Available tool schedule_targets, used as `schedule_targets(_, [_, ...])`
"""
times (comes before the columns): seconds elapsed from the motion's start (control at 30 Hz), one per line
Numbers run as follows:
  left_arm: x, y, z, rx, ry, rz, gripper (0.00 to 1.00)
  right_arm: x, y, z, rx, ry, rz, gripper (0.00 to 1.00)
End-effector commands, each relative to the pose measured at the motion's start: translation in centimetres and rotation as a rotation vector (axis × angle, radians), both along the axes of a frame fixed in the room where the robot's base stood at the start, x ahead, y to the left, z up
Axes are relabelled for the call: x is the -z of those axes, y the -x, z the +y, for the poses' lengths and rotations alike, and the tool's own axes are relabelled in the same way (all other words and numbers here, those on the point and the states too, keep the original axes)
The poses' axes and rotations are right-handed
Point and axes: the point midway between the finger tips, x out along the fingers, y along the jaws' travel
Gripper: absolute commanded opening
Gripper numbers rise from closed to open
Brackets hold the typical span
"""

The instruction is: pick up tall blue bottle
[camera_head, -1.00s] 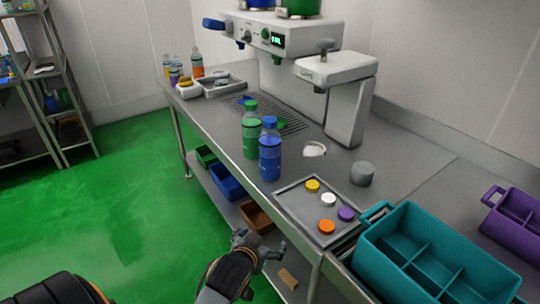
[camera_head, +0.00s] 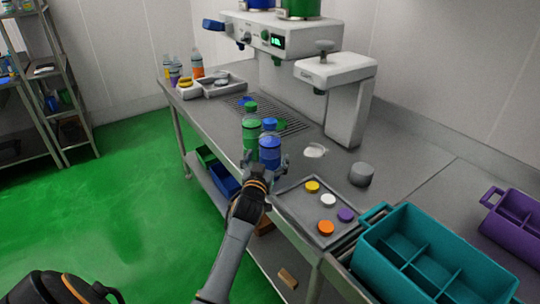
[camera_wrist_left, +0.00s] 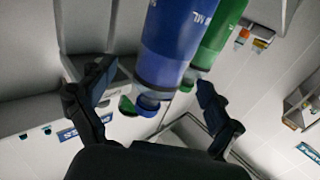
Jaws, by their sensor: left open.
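The tall blue bottle (camera_head: 269,152) stands upright on the steel counter near its front edge. A green bottle (camera_head: 250,136) stands just behind and left of it. My left gripper (camera_head: 265,168) is open at the counter's front edge, its fingers spread to either side of the blue bottle's lower part, which they partly hide. In the left wrist view, the blue bottle (camera_wrist_left: 178,40) appears inverted, between and beyond the open fingers (camera_wrist_left: 155,105), with the green bottle (camera_wrist_left: 215,40) beside it. I cannot tell whether a finger touches the bottle. My right gripper is not in view.
A grey tray with coloured caps (camera_head: 300,212) lies right of the bottle, beside a grey cylinder (camera_head: 361,174) and a teal crate (camera_head: 375,258). The drink machine (camera_head: 345,105) stands behind. Several small bottles (camera_head: 196,66) stand at the far left end.

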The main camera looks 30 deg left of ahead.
Motion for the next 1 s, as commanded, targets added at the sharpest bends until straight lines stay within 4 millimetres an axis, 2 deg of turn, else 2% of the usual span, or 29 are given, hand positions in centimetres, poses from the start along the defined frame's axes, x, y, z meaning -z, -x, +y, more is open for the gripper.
schedule_targets(0.17, [-0.3, -1.0, 0.6, -0.001, -0.001, 0.000, 0.91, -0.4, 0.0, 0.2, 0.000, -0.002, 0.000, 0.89])
schedule_targets(0.33, [-0.6, -3.2, 1.7, -0.001, -0.002, 0.001, 0.91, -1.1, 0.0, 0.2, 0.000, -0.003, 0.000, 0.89])
schedule_targets(0.5, [-0.3, -4.7, 2.2, -0.001, 0.000, 0.001, 0.91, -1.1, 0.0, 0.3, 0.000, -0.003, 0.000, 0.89])
schedule_targets(0.8, [-0.2, -5.0, 2.3, 0.000, -0.001, 0.000, 0.91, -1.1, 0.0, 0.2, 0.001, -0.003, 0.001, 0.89])
schedule_targets(1.0, [-0.2, -5.0, 2.3, 0.000, -0.001, 0.001, 0.50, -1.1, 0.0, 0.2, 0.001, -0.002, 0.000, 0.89])
